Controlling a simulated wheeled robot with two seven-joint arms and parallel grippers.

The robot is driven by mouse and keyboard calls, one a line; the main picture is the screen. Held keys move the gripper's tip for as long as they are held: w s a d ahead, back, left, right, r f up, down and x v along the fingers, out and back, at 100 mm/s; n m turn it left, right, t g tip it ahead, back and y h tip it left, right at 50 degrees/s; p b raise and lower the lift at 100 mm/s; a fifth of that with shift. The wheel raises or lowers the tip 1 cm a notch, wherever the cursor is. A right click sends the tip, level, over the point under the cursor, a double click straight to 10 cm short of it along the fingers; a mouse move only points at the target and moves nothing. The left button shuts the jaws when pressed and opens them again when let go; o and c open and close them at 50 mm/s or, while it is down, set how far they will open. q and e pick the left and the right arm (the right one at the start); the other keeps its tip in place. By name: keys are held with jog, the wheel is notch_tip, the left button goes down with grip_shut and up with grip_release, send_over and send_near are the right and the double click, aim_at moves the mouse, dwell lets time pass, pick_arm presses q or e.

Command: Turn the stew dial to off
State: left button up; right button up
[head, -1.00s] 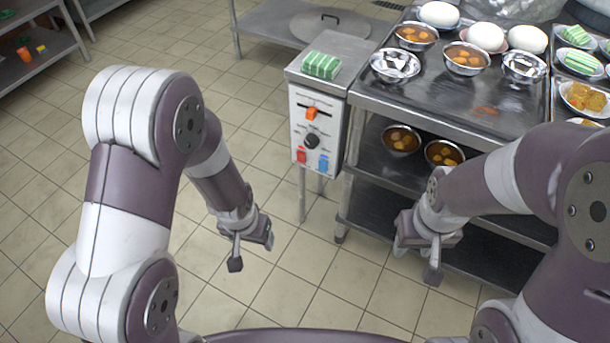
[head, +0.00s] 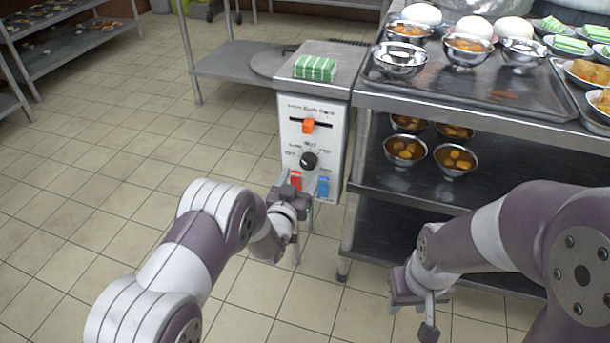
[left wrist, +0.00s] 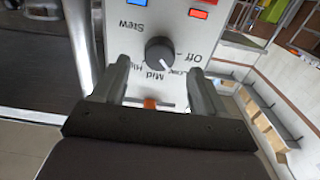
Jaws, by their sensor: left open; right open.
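The stew dial (head: 309,160) is a round black knob on the white front panel (head: 290,137) of a control box. In the left wrist view the panel appears upside down, and the dial (left wrist: 160,53) carries a pale mark that seems to face between Low and Mid; Off is printed to the right. My left gripper (head: 290,188) is open just below and in front of the panel. In the left wrist view its fingers (left wrist: 157,72) stand either side of the dial's line, apparently short of touching it. My right gripper (head: 413,312) is open and empty, low before the cart.
An orange slider (head: 308,125) is above the dial; a red switch (head: 295,180) and a blue switch (head: 323,187) are below it. A green striped block (head: 315,68) lies on the box. The metal cart (head: 450,102) with bowls stands close to the right. Floor is clear left.

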aim_at(308, 166)
pick_arm(q)
jog(key=b+x, duration=0.1)
jog(key=x, duration=0.3)
jog(key=shift+w+f, duration=0.1)
jog(key=shift+w, duration=0.05)
jog(key=shift+w+d, duration=0.1)
jog(key=shift+w, duration=0.1)
jog(key=c, duration=1.1)
jog(key=shift+o, duration=0.2)
pick_arm(e)
jog(key=shift+f, duration=0.95)
pick_arm(q)
jog(key=shift+n, duration=0.3)
jog(key=n, duration=0.3)
jog(key=n+p, duration=0.1)
jog(key=n, duration=0.4)
jog(key=shift+d, duration=0.1)
pick_arm(e)
jog(key=shift+r, duration=0.6)
pick_arm(q)
jog(key=shift+s+n, duration=0.1)
jog(key=shift+n, duration=0.2)
